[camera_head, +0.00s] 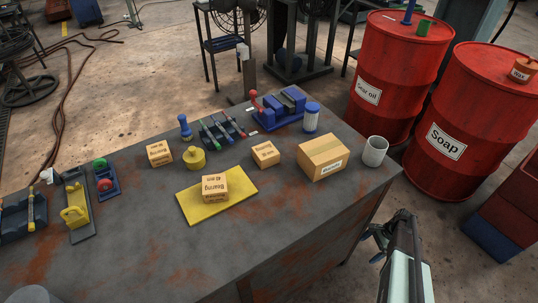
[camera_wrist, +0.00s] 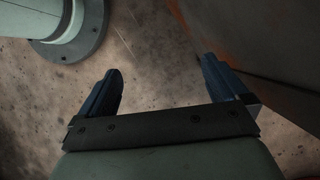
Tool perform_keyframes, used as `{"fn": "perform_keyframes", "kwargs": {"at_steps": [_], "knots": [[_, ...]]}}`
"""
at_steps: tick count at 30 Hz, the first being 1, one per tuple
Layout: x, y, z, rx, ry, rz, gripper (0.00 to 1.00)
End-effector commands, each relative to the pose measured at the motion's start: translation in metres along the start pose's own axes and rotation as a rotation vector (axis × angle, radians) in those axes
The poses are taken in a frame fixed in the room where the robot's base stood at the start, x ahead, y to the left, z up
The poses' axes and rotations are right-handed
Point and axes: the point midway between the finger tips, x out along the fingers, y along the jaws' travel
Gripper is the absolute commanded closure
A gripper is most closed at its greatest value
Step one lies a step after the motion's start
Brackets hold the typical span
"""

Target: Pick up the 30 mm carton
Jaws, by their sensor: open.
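Three small tan cartons labelled "Bearing" are on the grey table. One carton (camera_head: 214,189) sits on a yellow mat (camera_head: 238,202), another carton (camera_head: 160,153) stands at the back left, and a third carton (camera_head: 265,154) stands right of the middle. Their size marks are too small to read surely, so I cannot tell which is the 30 mm one. My gripper (camera_head: 374,244) is off the table's right edge, apart from all the cartons. In the wrist view my gripper (camera_wrist: 163,76) is open and empty, with floor between its fingers.
A larger labelled box (camera_head: 323,156) and a grey cup (camera_head: 375,151) stand at the table's right end. Red drums (camera_head: 466,120) stand beyond. The table's front is clear.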

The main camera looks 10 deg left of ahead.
Motion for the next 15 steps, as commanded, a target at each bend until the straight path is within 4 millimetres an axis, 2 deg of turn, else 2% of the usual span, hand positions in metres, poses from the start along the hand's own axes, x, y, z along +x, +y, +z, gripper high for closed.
{"fn": "perform_keyframes", "kwargs": {"at_steps": [1, 6, 9, 12, 15], "knots": [[-0.021, -0.018, -0.026, 0.072, -0.004, -0.041, 0.00], [-0.094, -0.053, -0.084, 0.299, -0.033, -0.163, 0.00], [-0.141, -0.069, -0.113, 0.409, -0.049, -0.227, 0.00], [-0.188, -0.082, -0.133, 0.493, -0.060, -0.282, 0.00], [-0.233, -0.095, -0.142, 0.547, -0.060, -0.328, 0.00]]}}
